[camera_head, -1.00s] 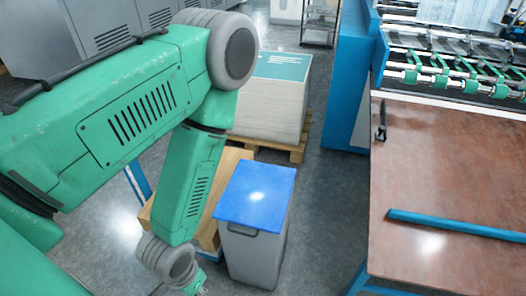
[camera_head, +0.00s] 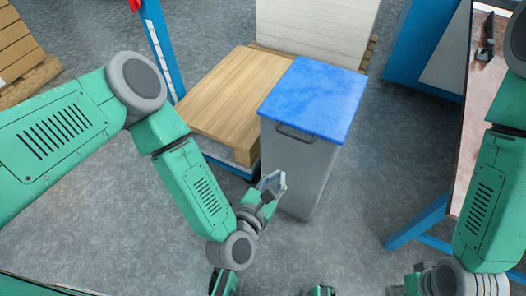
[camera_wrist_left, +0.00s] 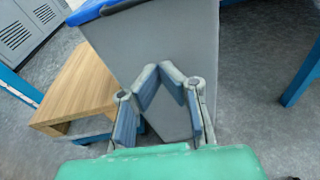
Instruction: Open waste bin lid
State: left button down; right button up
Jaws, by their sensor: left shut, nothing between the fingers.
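The waste bin (camera_head: 310,172) is a tall grey box standing on the floor, with a dark handle on its front. Its blue lid (camera_head: 314,98) lies flat and closed on top. My left gripper (camera_head: 275,183) is in front of the bin, below the handle and lid, shut and empty. In the left wrist view its fingertips (camera_wrist_left: 160,70) meet in front of the grey bin wall (camera_wrist_left: 165,35); I cannot tell if they touch it. A corner of the blue lid (camera_wrist_left: 95,10) shows at the top there. My right arm is at the right edge; its fingers are not in view.
A wooden block (camera_head: 222,100) stands close to the bin's left. A white paper stack (camera_head: 318,30) is behind it. A table with a blue leg (camera_head: 418,222) is on the right. The grey floor in front is clear.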

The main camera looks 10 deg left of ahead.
aim_at(296, 143)
pick_arm(q)
jog(key=shift+n, duration=0.6)
jog(key=b+x, duration=0.1)
jog(key=x, duration=0.2)
jog(key=b+x, duration=0.1)
jog(key=x, duration=0.3)
jog(key=b+x, duration=0.2)
jog(key=x, duration=0.1)
jog(key=shift+w+a, duration=0.3)
jog(key=shift+a, duration=0.05)
jog(key=r, duration=0.2)
jog(key=s+r, duration=0.1)
jog(key=r, duration=0.1)
jog(key=shift+a+r, duration=0.15)
jog(key=shift+a, duration=0.1)
pick_arm(e)
jog(key=f, duration=0.4)
jog(key=shift+w+a+f, duration=0.2)
jog(key=shift+a+f, duration=0.05)
jog(key=shift+f, duration=0.05)
pick_arm(q)
jog(key=shift+r, duration=0.1)
pick_arm(e)
jog(key=shift+r, duration=0.1)
